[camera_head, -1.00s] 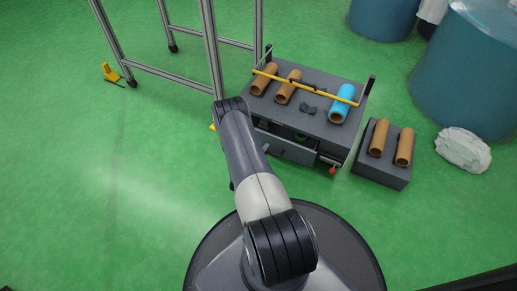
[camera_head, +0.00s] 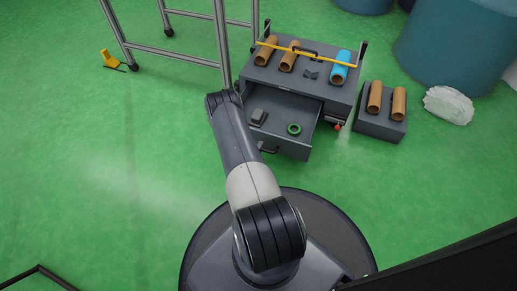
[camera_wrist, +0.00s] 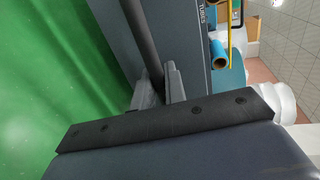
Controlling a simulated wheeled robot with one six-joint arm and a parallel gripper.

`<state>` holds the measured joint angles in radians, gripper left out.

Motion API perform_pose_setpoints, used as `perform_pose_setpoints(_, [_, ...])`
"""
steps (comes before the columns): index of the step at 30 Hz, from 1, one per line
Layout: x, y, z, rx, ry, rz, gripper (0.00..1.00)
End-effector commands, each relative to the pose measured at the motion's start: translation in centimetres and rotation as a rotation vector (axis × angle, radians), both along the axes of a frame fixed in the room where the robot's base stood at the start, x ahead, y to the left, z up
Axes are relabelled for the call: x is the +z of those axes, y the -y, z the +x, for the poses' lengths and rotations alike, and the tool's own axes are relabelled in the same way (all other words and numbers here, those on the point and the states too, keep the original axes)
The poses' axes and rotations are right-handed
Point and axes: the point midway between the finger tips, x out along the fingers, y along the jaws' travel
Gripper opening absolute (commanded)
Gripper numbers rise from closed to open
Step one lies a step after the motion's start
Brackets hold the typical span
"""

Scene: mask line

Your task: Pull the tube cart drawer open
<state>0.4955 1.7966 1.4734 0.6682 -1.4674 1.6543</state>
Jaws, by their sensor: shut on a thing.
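The grey tube cart (camera_head: 335,92) stands ahead of my arm. Its drawer (camera_head: 278,108) is pulled well out toward me, showing a dark grey block (camera_head: 258,117) and a green ring (camera_head: 294,129) inside. Part of the drawer handle (camera_head: 268,149) shows on the drawer front. In the wrist view, my gripper (camera_wrist: 158,82) is shut on the dark handle bar (camera_wrist: 142,38), which runs between its two fingers. My gripper is hidden behind my arm in the head view.
Brown tubes (camera_head: 289,58) and a blue tube (camera_head: 341,66) lie on the cart top under a yellow bar (camera_head: 310,54). A grey block with two brown tubes (camera_head: 398,104) stands right of the cart. A metal frame (camera_head: 221,40) stands behind on the left.

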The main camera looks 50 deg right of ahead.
Motion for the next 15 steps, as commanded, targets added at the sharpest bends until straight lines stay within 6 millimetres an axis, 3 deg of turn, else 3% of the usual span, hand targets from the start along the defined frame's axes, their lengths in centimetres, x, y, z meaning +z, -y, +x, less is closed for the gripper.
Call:
perform_pose_setpoints(13, [-0.06,0.05,-0.24,-0.007,-0.003,0.001,0.0])
perform_pose_setpoints(14, [-0.06,0.05,-0.24,-0.007,-0.003,0.001,0.14])
perform_pose_setpoints(15, [-0.07,0.06,-0.23,-0.007,-0.003,0.001,0.17])
